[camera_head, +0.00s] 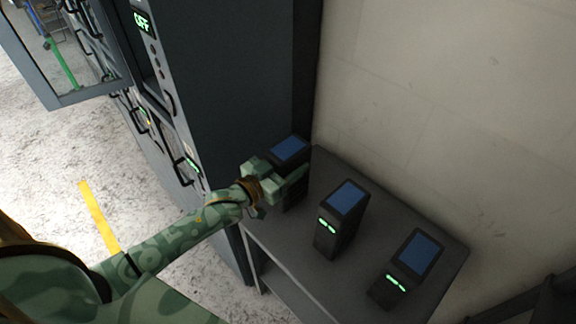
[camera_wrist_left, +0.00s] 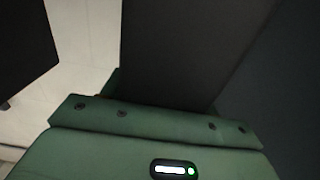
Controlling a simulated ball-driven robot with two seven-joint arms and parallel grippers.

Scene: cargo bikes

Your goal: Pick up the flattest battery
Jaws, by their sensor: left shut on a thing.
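Three dark batteries with blue tops are at a grey table (camera_head: 283,256). My left gripper (camera_head: 277,182) is shut on the leftmost battery (camera_head: 291,149), beside the cabinet. Its front lights are hidden by my gripper. I cannot tell whether it still touches the table. In the left wrist view, a dark upright face of the held battery (camera_wrist_left: 185,55) fills the middle, behind my green gripper parts. The middle battery (camera_head: 343,204) stands upright and shows green lights. The right battery (camera_head: 418,253) stands apart from it, also with green lights. My right gripper is not in view.
A tall dark cabinet (camera_head: 225,90) with handles, green lights and an "OFF" display stands close left of the held battery. A pale wall (camera_head: 440,90) is behind the table. An open door (camera_head: 75,55) is at upper left. Speckled floor with a yellow stripe (camera_head: 98,216) lies left.

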